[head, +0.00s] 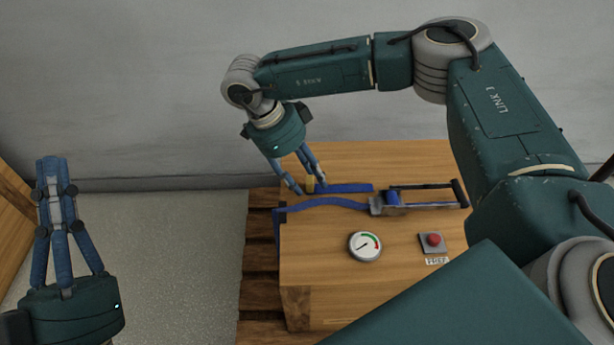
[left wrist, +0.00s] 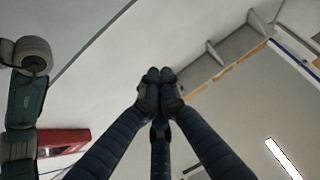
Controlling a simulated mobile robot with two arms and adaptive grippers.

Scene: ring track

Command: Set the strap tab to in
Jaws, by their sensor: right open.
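The strap tab (head: 310,184) is a small yellow piece at the left end of a short blue strap length (head: 345,188) on the wooden crate. A ratchet buckle (head: 391,206) with a dark handle lies to its right. A longer blue strap (head: 322,202) runs from the buckle over the crate's left edge. My right gripper (head: 308,190) is open, pointing down, with its fingers around or beside the yellow tab; contact cannot be told. My left gripper (head: 54,162) points up, away from the crate, shut and empty; its tips meet in the left wrist view (left wrist: 160,76).
The wooden crate (head: 310,265) stands on a pallet (head: 258,245). A round gauge (head: 365,246) and a red button (head: 433,240) sit on its top, in front of the strap. A grey wall is behind. Bare floor (head: 190,250) lies left of the crate.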

